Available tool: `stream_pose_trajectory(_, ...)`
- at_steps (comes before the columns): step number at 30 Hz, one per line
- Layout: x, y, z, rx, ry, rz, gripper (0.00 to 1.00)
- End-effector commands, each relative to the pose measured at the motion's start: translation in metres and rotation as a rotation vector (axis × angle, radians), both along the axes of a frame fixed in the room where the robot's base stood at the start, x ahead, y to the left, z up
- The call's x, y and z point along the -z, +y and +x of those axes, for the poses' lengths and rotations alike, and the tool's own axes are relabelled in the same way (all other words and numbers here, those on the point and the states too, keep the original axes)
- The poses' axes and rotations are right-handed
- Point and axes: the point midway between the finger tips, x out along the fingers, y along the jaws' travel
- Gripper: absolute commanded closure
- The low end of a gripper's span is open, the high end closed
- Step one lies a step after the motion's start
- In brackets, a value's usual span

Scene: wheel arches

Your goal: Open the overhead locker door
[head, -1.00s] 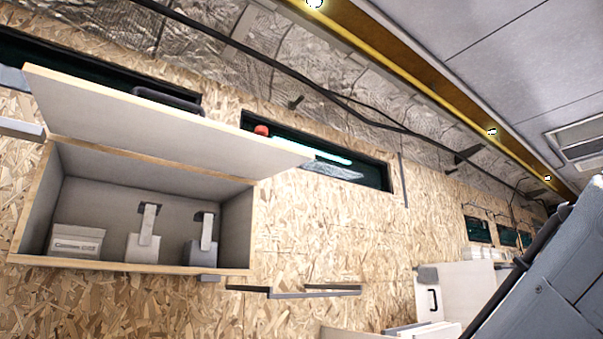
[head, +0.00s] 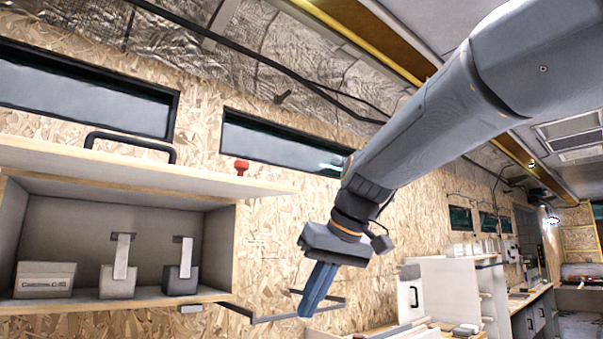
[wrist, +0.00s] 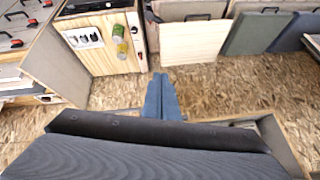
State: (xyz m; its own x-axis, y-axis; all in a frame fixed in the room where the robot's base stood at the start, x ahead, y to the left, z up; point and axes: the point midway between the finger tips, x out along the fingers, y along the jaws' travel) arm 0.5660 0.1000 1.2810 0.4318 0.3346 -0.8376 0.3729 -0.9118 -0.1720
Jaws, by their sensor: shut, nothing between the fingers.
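The overhead locker (head: 60,240) is a pale box with wooden edges on the chipboard wall, at the left in the head view. Its door (head: 140,170) is raised, standing out from the top edge, and the front of the locker is open. A black bar handle (head: 130,140) shows above the door. My gripper (head: 308,308) points downward to the right of the locker, apart from the door and handle. Its blue fingers are together and empty; they also show in the wrist view (wrist: 161,85). The locker is not recognisable in the wrist view.
Inside the locker stand a labelled box (head: 45,280) and two grey containers (head: 118,280). A wall rail (head: 270,318) runs behind my fingers. White cabinets (head: 450,285) stand at the right. The wrist view shows a wooden cabinet (wrist: 105,50) and chipboard floor.

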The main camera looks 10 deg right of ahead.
Motion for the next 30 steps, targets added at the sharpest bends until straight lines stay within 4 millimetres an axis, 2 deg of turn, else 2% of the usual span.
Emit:
stream_pose_trajectory(1, -0.05, -0.006, 0.005, -0.005, -0.044, 0.008, 1.0)
stream_pose_trajectory(6, -0.18, -0.022, 0.016, -0.048, -0.191, 0.028, 1.0)
stream_pose_trajectory(9, -0.246, -0.03, 0.016, -0.074, -0.27, 0.028, 1.0)
stream_pose_trajectory(13, -0.308, -0.038, 0.013, -0.102, -0.347, 0.023, 1.0)
stream_pose_trajectory(16, -0.337, -0.041, 0.01, -0.119, -0.384, 0.018, 1.0)
stream_pose_trajectory(20, -0.35, -0.042, 0.01, -0.126, -0.406, 0.015, 1.0)
stream_pose_trajectory(26, -0.338, -0.032, 0.024, -0.13, -0.405, 0.016, 1.0)
stream_pose_trajectory(30, -0.322, -0.021, 0.042, -0.13, -0.404, 0.015, 1.0)
